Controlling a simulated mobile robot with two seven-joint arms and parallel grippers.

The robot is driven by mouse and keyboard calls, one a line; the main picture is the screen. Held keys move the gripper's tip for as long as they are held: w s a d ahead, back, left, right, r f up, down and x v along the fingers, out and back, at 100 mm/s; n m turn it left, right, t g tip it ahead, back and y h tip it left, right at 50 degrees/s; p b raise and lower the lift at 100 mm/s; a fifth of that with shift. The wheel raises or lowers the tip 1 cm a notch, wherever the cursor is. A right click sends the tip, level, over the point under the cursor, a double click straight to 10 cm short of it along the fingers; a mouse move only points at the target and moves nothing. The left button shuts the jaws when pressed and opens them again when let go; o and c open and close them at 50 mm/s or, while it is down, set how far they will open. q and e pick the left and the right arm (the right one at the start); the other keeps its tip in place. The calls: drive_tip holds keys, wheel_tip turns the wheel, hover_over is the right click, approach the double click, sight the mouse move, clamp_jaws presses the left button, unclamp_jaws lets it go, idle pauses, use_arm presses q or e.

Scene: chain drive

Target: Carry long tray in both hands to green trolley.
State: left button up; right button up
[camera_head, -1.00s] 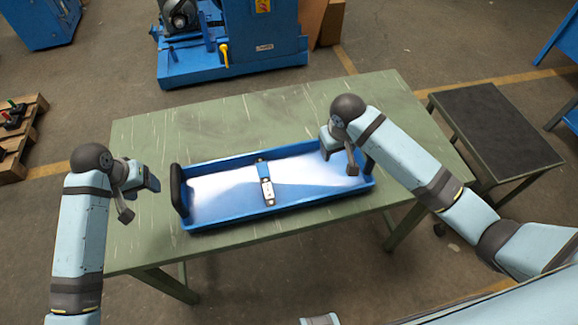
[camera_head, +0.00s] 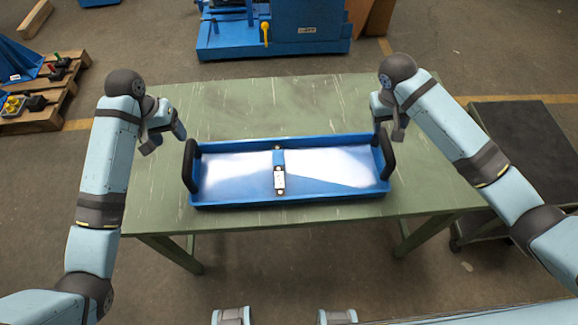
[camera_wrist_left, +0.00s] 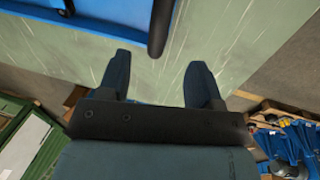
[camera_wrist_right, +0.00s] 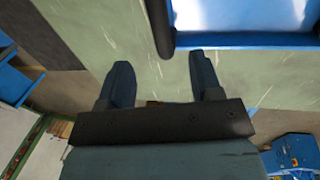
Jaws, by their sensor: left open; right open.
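The long blue tray (camera_head: 300,200) lies on the green table, with a black handle at its left end (camera_head: 190,167) and another at its right end (camera_head: 386,152). A small metal part with a blue piece (camera_head: 279,178) sits in its middle. My left gripper (camera_head: 163,140) is open and empty, up and left of the left handle (camera_wrist_left: 161,24). My right gripper (camera_head: 390,128) is open and empty, close to the right handle (camera_wrist_right: 160,26); I cannot tell if they touch, but a gap shows in the right wrist view. A low dark-topped trolley (camera_head: 530,135) stands right of the table.
The green table (camera_head: 330,105) is clear behind the tray. A blue machine (camera_head: 310,30) stands on the floor behind it. A wooden pallet (camera_head: 45,110) with several small items lies at the left. My right arm reaches across in front of the trolley.

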sight(187, 153)
use_arm(q)
drive_tip(key=f, duration=0.4)
drive_tip(key=d+f, duration=0.1)
drive_tip(key=f, duration=0.3)
drive_tip(key=d+f, duration=0.1)
drive_tip(key=f, duration=0.3)
drive_tip(key=shift+d+f, duration=0.15)
drive_tip(key=shift+d, duration=0.1)
use_arm(e)
drive_tip(key=f, duration=0.4)
drive_tip(key=d+f, duration=0.1)
drive_tip(key=f, duration=0.3)
drive_tip(key=d+f, duration=0.1)
drive_tip(key=f, duration=0.3)
drive_tip(key=shift+d+f, duration=0.1)
drive_tip(key=shift+d, duration=0.1)
use_arm(q)
clamp_jaws()
use_arm(e)
clamp_jaws()
use_arm(q)
drive_tip(key=shift+w+r, duration=0.2)
drive_tip(key=shift+r, duration=0.1)
use_arm(e)
drive_tip(key=shift+w+r, duration=0.15)
drive_tip(key=shift+r, duration=0.1)
